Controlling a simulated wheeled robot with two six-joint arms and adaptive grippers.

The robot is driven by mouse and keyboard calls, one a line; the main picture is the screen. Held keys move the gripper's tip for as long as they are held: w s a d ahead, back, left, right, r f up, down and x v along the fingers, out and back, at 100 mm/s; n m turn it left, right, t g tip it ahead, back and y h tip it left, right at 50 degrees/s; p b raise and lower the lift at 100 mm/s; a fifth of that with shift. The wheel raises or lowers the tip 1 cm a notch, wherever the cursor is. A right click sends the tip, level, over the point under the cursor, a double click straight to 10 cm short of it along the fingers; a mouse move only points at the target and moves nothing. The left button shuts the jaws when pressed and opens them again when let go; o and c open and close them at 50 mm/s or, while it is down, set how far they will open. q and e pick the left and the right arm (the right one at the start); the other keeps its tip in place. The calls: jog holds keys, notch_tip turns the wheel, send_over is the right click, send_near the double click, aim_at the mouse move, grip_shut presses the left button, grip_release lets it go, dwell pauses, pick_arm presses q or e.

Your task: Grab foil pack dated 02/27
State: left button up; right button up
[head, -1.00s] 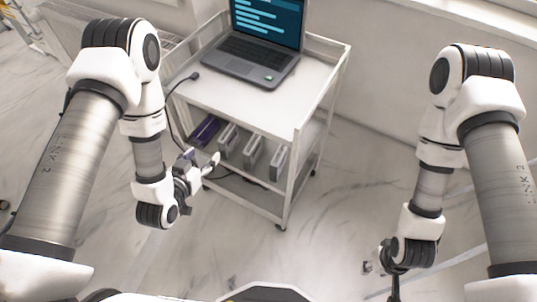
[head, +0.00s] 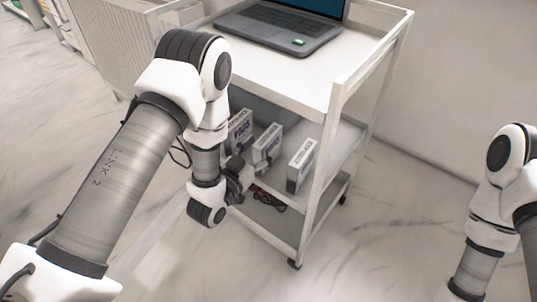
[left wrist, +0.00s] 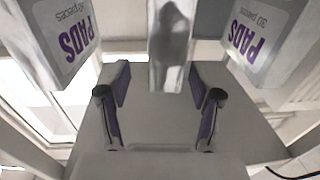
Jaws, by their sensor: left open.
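Several upright packs stand on the cart's middle shelf in the head view. One white box with purple PADS lettering (head: 239,130) is partly behind my left arm, with another box (head: 267,146) beside it and a pale pack (head: 301,164) to the right. My left gripper (head: 240,178) is at the shelf's front edge, open and empty. In the left wrist view its fingers (left wrist: 158,102) are apart below a shiny grey panel (left wrist: 172,45) with a dark blurred shape on it, possibly foil. PADS boxes flank it at left (left wrist: 62,40) and right (left wrist: 262,38). No date is readable. My right gripper is out of view.
The white cart (head: 335,101) has posts at its corners and carries a laptop (head: 283,29) on top. The floor to the right of the cart is clear.

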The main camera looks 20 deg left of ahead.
aim_at(268, 135)
pick_arm(q)
jog(key=x, duration=0.2)
jog(key=b+x, duration=0.1)
jog(key=x, duration=0.1)
jog(key=shift+w+a+r, duration=0.1)
jog(key=shift+w+a, duration=0.05)
jog(key=shift+w, duration=0.2)
grip_shut()
jog(key=shift+r, duration=0.2)
